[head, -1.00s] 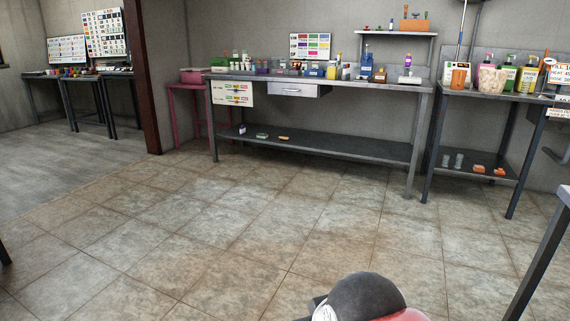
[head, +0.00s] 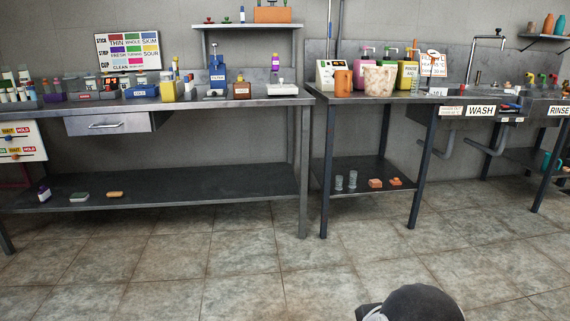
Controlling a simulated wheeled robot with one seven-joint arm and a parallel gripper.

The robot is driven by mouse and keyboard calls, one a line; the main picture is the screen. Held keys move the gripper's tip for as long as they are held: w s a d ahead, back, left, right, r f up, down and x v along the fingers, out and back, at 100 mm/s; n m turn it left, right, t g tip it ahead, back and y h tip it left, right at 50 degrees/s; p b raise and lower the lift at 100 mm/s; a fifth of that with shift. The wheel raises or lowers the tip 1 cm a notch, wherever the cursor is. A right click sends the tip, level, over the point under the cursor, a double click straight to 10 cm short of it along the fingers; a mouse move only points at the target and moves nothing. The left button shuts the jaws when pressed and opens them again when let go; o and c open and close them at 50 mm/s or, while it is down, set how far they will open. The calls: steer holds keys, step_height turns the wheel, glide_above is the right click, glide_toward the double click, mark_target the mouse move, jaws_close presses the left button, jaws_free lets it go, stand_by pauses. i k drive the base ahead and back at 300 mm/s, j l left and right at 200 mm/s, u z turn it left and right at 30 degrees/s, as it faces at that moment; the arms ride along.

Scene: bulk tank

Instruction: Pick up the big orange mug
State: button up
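An orange mug (head: 343,83) stands upright on the small metal table (head: 385,95) right of centre. It is at the table's front left, in front of a white device with a small display (head: 326,74) and left of a pale speckled bucket (head: 379,79). It appears clear of the bucket, though I cannot tell the exact gap. A dark rounded part of my arm shows at the bottom edge, far from the mug. My gripper is not in view.
A long workbench (head: 200,104) with bottles and boxes stands to the left. Pink, green and yellow pump bottles (head: 408,72) stand behind the bucket. Wash and rinse sinks (head: 480,110) are to the right. The tiled floor (head: 240,260) ahead is clear.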

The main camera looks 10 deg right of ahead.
mark_target(379, 81)
steer(key=i+l+z, duration=0.2)
steer(key=i, duration=0.6)
steer(key=i+l+z, duration=0.2)
steer(key=i, duration=0.6)
steer(key=j, duration=0.1)
